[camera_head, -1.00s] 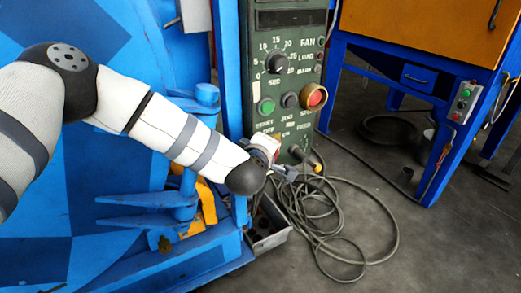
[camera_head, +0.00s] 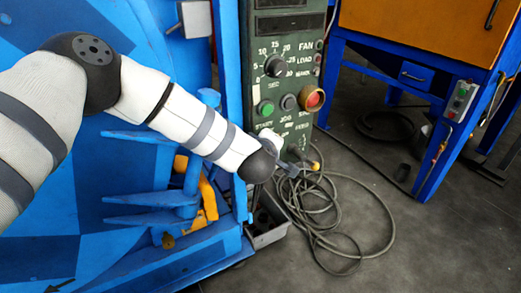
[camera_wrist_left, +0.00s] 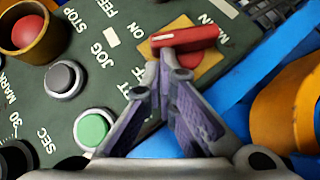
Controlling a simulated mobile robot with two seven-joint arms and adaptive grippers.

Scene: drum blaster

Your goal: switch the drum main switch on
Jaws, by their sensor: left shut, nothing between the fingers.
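The main switch is a red handle (camera_wrist_left: 185,37) on a yellow plate (camera_wrist_left: 207,62), next to the lettering MAIN on a green control panel (camera_wrist_left: 125,20). The handle lies nearly crosswise in the left wrist view. My left gripper (camera_wrist_left: 166,72) is shut and empty, its fingertips at the lower edge of the handle; I cannot tell whether they touch it. In the head view, my left gripper (camera_head: 290,168) is at the lower part of the green panel (camera_head: 290,98). The switch cannot be made out there. My right gripper is not in view.
A green button (camera_wrist_left: 92,129), a black button (camera_wrist_left: 63,78) and a red button in a yellow collar (camera_wrist_left: 32,35) sit beside the switch. Blue machine parts (camera_head: 150,215) stand left of the panel. Cables (camera_head: 345,230) lie coiled on the floor below.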

